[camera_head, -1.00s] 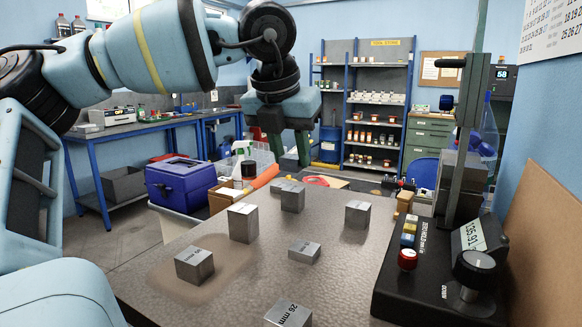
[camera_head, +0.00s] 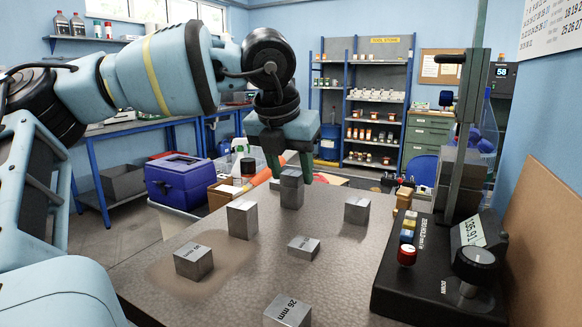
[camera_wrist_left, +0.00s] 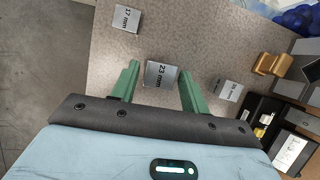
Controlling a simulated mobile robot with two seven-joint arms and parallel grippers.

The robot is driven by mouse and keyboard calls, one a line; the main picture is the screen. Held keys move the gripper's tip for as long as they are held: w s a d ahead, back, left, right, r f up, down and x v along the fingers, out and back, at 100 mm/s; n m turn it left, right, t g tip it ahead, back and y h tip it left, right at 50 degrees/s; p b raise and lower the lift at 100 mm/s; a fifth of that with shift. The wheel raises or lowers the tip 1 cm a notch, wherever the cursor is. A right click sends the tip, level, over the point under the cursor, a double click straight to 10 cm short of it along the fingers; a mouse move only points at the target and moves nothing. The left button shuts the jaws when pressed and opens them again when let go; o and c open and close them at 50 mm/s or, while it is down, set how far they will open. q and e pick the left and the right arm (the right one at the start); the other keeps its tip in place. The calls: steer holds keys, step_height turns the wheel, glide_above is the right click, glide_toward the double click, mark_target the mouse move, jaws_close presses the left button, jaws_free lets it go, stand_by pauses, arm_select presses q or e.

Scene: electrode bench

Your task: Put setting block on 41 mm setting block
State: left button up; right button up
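In the wrist view the fingers (camera_wrist_left: 158,90) stand apart with a gap on both sides of the block, so the gripper is open. My right gripper is not in view.
A black gauge stand (camera_head: 430,285) fills the right side.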

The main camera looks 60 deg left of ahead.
arm_select(q)
steer(key=shift+o, duration=0.5)
steer(key=shift+r, duration=0.2)
steer(key=p+v, duration=0.1)
steer(key=v, duration=1.1)
